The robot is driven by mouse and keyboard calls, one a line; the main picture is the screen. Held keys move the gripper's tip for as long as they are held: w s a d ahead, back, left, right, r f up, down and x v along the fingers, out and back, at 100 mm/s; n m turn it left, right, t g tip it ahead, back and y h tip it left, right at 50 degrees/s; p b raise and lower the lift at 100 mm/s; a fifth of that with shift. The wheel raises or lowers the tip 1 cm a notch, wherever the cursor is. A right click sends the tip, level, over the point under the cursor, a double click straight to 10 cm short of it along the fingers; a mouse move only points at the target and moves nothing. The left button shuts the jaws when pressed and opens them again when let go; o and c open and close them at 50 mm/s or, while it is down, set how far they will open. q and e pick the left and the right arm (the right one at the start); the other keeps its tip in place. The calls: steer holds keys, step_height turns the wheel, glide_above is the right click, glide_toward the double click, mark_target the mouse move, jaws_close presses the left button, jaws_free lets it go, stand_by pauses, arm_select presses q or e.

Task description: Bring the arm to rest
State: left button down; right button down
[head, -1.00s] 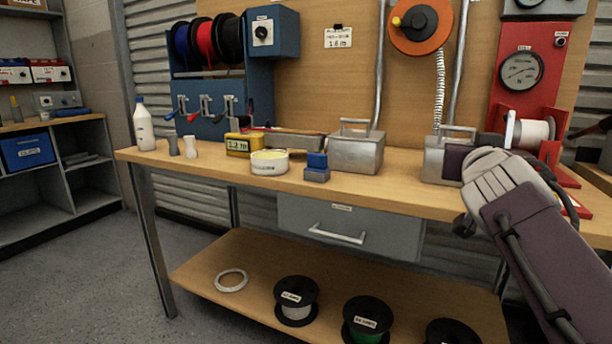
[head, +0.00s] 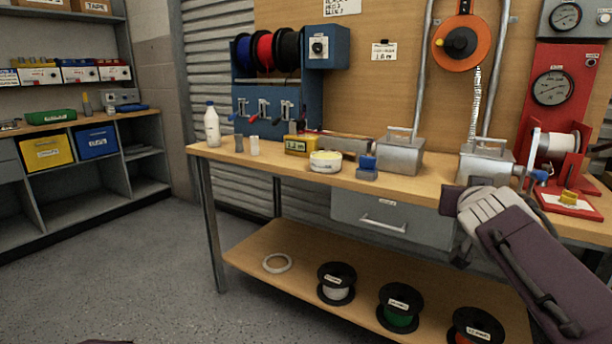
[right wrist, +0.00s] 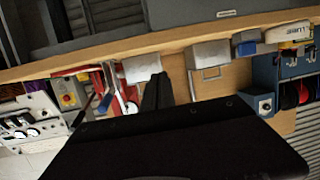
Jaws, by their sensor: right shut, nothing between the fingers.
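My right arm comes in from the right in the head view, with its gripper (head: 450,203) near the bench's front edge. In the right wrist view the dark fingers (right wrist: 158,90) are together with nothing between them. They are in front of the bench and its metal boxes, and I see no contact with them. My left gripper is not in view; only a small dark purple piece, which may be mine, shows at the bottom edge of the head view.
The wooden workbench (head: 300,178) holds a white bottle (head: 212,125), a tub (head: 325,161), a blue block (head: 367,168), two metal boxes (head: 400,155) and a red gauge stand (head: 550,85). Spools (head: 400,307) lie on the lower shelf. Floor (head: 150,265) at left is clear.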

steer(key=s+a+f+n+g+y+p, duration=0.1)
steer(key=a+f+g+y+p, duration=0.15)
steer(key=f, duration=0.55)
steer(key=s+a+f+g+y+p, duration=0.1)
steer(key=a+f+g+p, duration=0.25)
steer(key=f, duration=0.55)
steer(key=s+a+f+n+g+y+p, duration=0.1)
steer(key=s+a+f+g, duration=0.25)
steer(key=s+f, duration=0.5)
steer(key=s+a+f+n+g+y, duration=0.1)
steer(key=s+a+f+g+y, duration=0.2)
steer(key=s+f, duration=0.6)
step_height(320, 180, up, 39)
steer(key=s+a+n+p, duration=0.1)
steer(key=p, duration=3.7)
steer(key=shift+s+f+n+h, duration=0.2)
steer(key=shift+n+h, duration=0.1)
steer(key=shift+h, duration=0.15)
